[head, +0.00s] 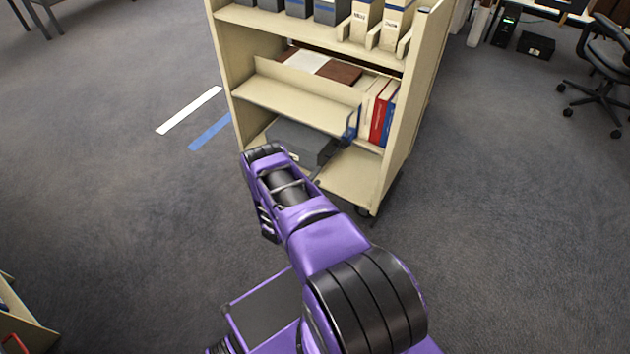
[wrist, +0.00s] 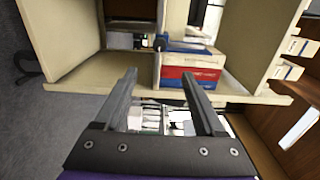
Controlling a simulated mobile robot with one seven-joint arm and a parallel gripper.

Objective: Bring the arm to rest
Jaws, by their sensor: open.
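My arm is purple and black and reaches from the bottom of the head view toward a cream shelf cart (head: 305,103). The forearm ends in front of the cart's lower left part and covers some of it. In the wrist view my gripper (wrist: 159,74) is open, with its two dark fingers apart. I see nothing held between them. The fingers point at the cart's shelves, where red, blue and white books (wrist: 190,72) show just beyond the right fingertip. In the head view the gripper is mostly hidden behind the arm, and I cannot tell whether it touches anything.
Red, white and blue books (head: 381,112) stand on the middle shelf. A dark grey box (head: 300,140) lies on the bottom shelf, partly behind my arm. White binders (head: 378,20) stand above. An office chair (head: 602,75) is at far right. Carpet left and right of the cart is open.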

